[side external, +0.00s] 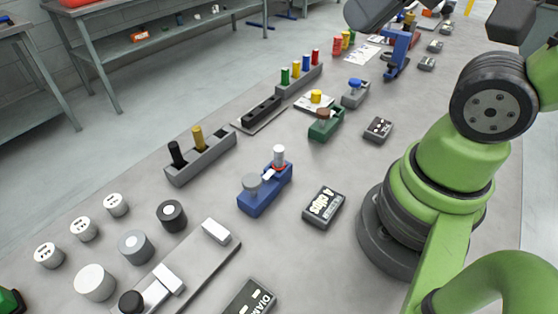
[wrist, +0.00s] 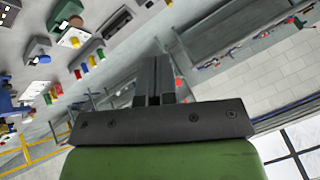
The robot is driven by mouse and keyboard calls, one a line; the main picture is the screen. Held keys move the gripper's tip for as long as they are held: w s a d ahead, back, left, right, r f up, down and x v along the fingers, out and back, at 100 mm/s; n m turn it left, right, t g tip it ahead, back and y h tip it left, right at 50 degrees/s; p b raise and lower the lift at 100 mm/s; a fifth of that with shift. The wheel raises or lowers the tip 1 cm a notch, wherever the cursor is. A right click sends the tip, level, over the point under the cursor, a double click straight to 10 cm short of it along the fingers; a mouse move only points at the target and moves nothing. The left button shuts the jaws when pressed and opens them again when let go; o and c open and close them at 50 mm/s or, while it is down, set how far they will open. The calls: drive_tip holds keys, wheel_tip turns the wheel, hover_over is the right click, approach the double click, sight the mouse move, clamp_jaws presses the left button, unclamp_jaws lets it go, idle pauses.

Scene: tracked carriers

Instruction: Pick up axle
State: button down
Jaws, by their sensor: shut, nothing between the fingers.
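No part in view can be told for certain as the axle. In the side external view, upright pegs, one black (side external: 177,153) and one gold (side external: 198,138), stand in a grey holder (side external: 214,160).
Black label boxes (side external: 324,206) and a green carrier (side external: 325,123) stand near my arm. A rack with coloured pegs (side external: 299,80) is farther back. Round grey, white and black parts (side external: 135,246) crowd the front left. Bare bench top lies between the groups.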

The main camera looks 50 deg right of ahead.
drive_tip(key=c, duration=0.9)
unclamp_jaws()
drive_tip(key=shift+c, duration=0.2)
drive_tip(key=w+f+n+g, duration=0.1)
drive_tip(key=w+f+g, duration=0.1)
drive_tip(key=f, duration=0.3)
drive_tip(key=w+f+g+h, duration=0.1)
drive_tip(key=w+f+g, duration=0.1)
drive_tip(key=w+f, duration=0.3)
drive_tip(key=w+f+n+g+h, duration=0.1)
drive_tip(key=w+f+g, duration=0.2)
drive_tip(key=f, duration=0.2)
drive_tip(key=shift+w+n, duration=0.25)
drive_tip(key=shift+n, duration=0.05)
hover_over(279, 148)
drive_tip(key=f, duration=0.4)
drive_tip(key=shift+s+d+f, duration=0.1)
drive_tip(key=shift+s+f, duration=0.05)
drive_tip(key=shift+s, duration=0.05)
drive_tip(key=shift+w+f, duration=0.2)
drive_tip(key=shift+f, duration=3)
